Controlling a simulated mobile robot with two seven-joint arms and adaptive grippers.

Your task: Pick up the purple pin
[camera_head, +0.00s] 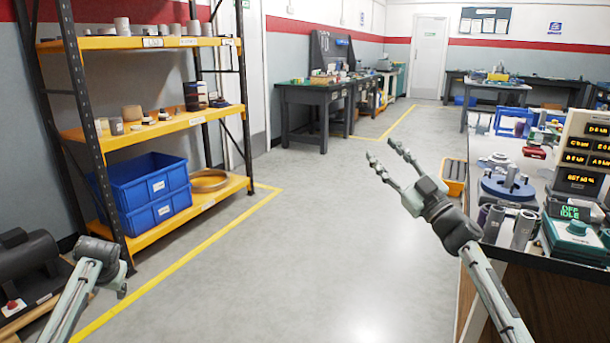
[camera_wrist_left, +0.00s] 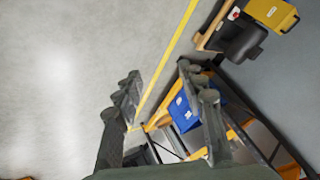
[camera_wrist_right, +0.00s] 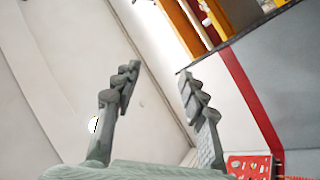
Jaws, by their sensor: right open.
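A dark purplish cylinder, which looks like the purple pin (camera_head: 492,224), stands upright at the near left edge of the right workbench (camera_head: 560,257) in the head view. Grey cylinders stand just right of it. My right gripper (camera_head: 381,150) is raised over the aisle, left of the bench and apart from the pin. Its fingers are spread and empty, also in the right wrist view (camera_wrist_right: 160,75). My left gripper (camera_wrist_left: 160,75) has its fingers apart with nothing between them. In the head view its arm is at the lower left, and its fingers barely show. Neither wrist view shows the pin.
The right bench also holds a blue round fixture (camera_head: 508,188), a display panel (camera_head: 582,155) and a green-topped device (camera_head: 577,235). A shelf rack (camera_head: 165,125) with blue bins (camera_head: 150,190) stands left. The grey floor (camera_head: 300,240) between is clear.

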